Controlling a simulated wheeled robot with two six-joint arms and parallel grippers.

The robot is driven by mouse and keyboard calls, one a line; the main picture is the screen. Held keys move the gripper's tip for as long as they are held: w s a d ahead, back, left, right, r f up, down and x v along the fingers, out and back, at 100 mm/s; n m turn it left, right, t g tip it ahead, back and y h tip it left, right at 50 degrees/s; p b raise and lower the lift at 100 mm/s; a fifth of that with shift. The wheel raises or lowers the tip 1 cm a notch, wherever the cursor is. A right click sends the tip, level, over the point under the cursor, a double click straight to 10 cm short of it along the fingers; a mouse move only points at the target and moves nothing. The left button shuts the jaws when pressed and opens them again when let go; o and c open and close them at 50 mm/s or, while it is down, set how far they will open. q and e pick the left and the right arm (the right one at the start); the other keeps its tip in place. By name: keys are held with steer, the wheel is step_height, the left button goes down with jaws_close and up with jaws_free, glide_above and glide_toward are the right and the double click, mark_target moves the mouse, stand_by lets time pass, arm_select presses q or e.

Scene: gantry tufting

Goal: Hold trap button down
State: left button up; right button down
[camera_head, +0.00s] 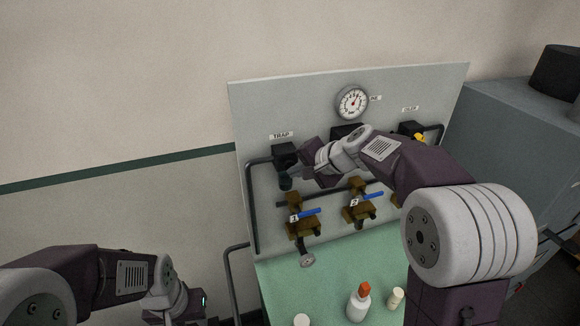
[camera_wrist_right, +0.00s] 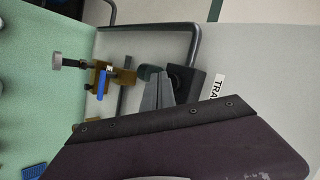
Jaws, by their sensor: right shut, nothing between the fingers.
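The trap unit (camera_head: 284,149) is a black block under the "TRAP" label (camera_head: 281,135) on the grey panel. A dark rounded part hangs below it. In the right wrist view the black block (camera_wrist_right: 194,83) lies beside grey finger shapes. My right gripper (camera_head: 293,172) is shut and empty, its tip at the lower part of the trap unit. It also shows in the wrist view (camera_wrist_right: 157,92). The button itself is hidden, and I cannot tell whether the tip touches or presses it. My left gripper (camera_head: 200,304) is low at the left, away from the panel; its fingers are unclear.
Brass valves with blue handles, marked 1 (camera_head: 300,217) and 2 (camera_head: 359,203), sit below the trap. A gauge (camera_head: 352,103) is above. A white bottle with an orange cap (camera_head: 359,303) stands on the green bench (camera_head: 330,277). A grey cabinet (camera_head: 510,140) is at right.

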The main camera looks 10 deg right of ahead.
steer(key=shift+w+a, duration=0.1)
steer(key=shift+w, duration=0.4)
stand_by(0.4)
steer(key=shift+s, duration=0.1)
stand_by(2.0)
steer(key=shift+s+b, duration=0.4)
steer(key=shift+s, duration=0.4)
steer(key=s+b, duration=0.1)
steer(key=s, duration=0.1)
steer(key=s+d+b, duration=0.1)
steer(key=s, duration=0.2)
steer(key=shift+d, duration=0.15)
steer(key=shift+w, duration=0.1)
